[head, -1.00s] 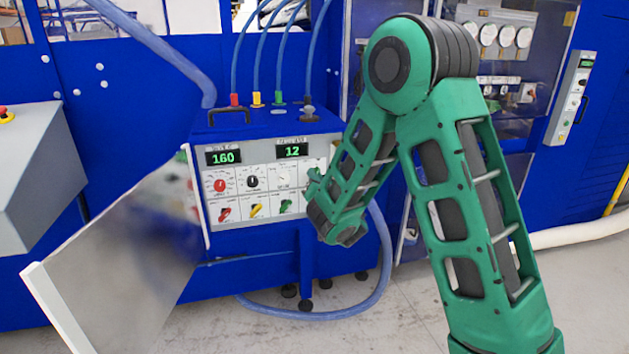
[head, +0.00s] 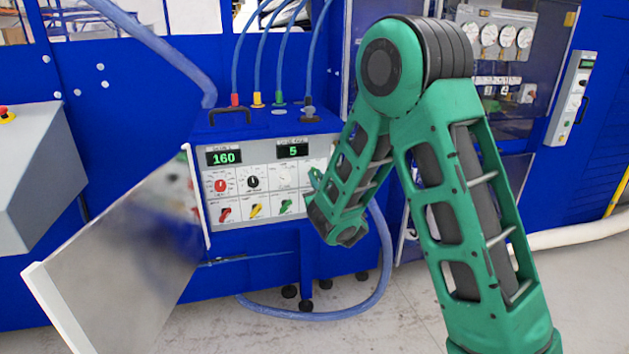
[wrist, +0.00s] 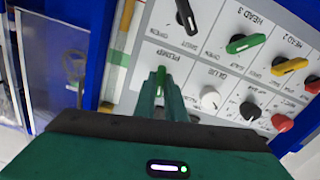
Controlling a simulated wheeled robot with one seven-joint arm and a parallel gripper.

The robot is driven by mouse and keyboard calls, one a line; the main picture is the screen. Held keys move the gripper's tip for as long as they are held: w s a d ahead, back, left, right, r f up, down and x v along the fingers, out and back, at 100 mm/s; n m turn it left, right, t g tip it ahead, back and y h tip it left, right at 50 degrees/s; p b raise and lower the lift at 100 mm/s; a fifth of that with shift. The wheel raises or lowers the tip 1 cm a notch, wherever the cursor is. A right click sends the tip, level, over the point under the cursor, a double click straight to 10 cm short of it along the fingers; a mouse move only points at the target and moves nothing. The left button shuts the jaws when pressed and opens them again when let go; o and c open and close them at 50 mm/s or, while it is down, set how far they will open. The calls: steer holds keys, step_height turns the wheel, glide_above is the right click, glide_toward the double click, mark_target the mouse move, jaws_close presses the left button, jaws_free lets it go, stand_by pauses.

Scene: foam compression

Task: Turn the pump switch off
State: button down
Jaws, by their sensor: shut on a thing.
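The pump switch (wrist: 160,73) is a small green piece by the PUMP label on the grey panel in the wrist view. My gripper (wrist: 160,88) is at the panel, with its green fingers closed around the switch. The fingers hide most of the switch, so its exact angle cannot be told. In the head view, my green arm covers the right part of the control box (head: 240,180), and my gripper is mostly hidden there.
Beside the pump switch are a white GLUE knob (wrist: 210,98), a black lever (wrist: 186,17), a green HEAD 3 switch (wrist: 246,43) and a yellow switch (wrist: 289,66). An open metal door (head: 130,255) stands left of the box. Blue hoses rise from its top.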

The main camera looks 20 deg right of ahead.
steer(key=shift+d+f+n, duration=0.1)
steer(key=shift+n, duration=0.75)
steer(key=shift+d+f+n, duration=0.1)
steer(key=shift+n, duration=0.75)
steer(key=c, duration=1.8)
jaws_free()
steer(key=shift+r, duration=0.1)
